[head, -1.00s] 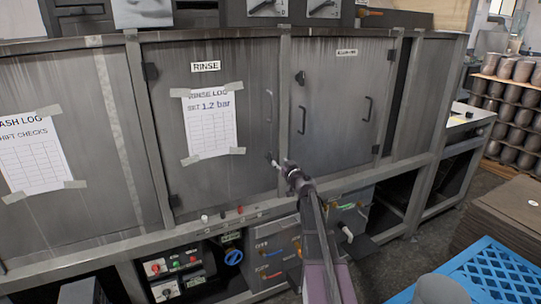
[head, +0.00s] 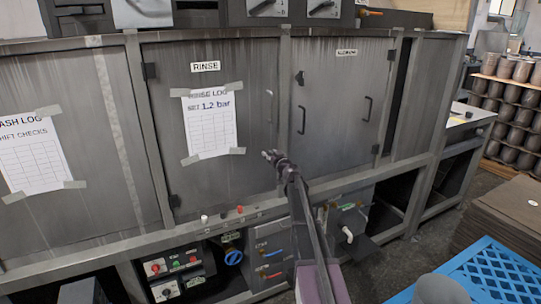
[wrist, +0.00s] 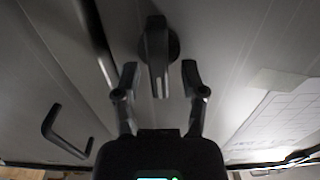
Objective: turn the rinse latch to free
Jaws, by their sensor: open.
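The rinse latch (wrist: 157,48) is a dark lever on a round base, fixed to the grey rinse door (head: 215,80). In the wrist view its lever points toward my gripper (wrist: 158,70). The gripper is open, with one fingertip on each side of the lever's end; gaps show on both sides. In the head view my gripper (head: 269,156) is at the right edge of the rinse door and hides the latch. I cannot tell how deep the lever sits between the fingers.
A taped rinse log sheet (head: 209,122) is on the door. The neighbouring door (head: 335,100) to the right has a bar handle (head: 301,120), which also shows in the wrist view (wrist: 62,130). A ledge with small buttons (head: 239,209) runs below. A blue crate (head: 490,272) stands front right.

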